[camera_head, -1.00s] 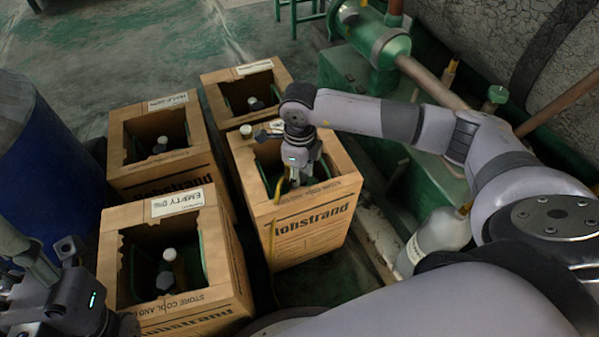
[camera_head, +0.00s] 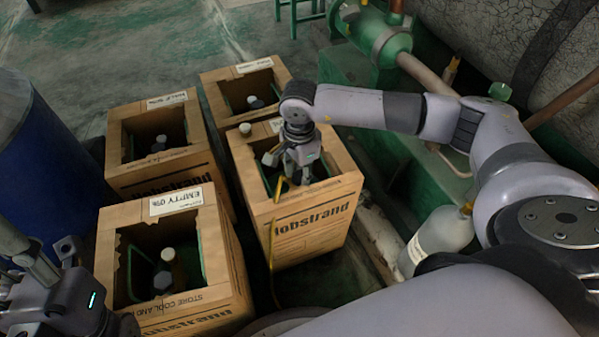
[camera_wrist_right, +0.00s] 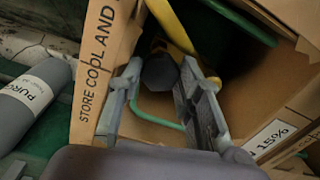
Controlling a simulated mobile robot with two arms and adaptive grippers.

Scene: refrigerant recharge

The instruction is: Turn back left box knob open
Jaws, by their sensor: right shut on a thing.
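The back left cardboard box (camera_head: 118,131) is open at the top. A small dark knob (camera_head: 157,147) shows inside it, with no gripper at it. My right gripper (camera_head: 295,180) reaches down into the front right box (camera_head: 310,225). In the right wrist view, its two fingers (camera_wrist_right: 160,74) lie either side of a dark, faceted knob (camera_wrist_right: 158,72) and are shut on it. The head view hides this knob behind the gripper. My left gripper (camera_head: 75,300) is at the lower left, outside the boxes; its fingers do not show clearly.
The front left box (camera_head: 190,310) is labelled EMPTY 0%. Another box (camera_head: 215,90) stands at the back right. A yellow hose (camera_head: 272,230) hangs over the front right box's edge. A blue drum (camera_head: 40,160) is at left; a grey cylinder (camera_head: 440,235) stands at right.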

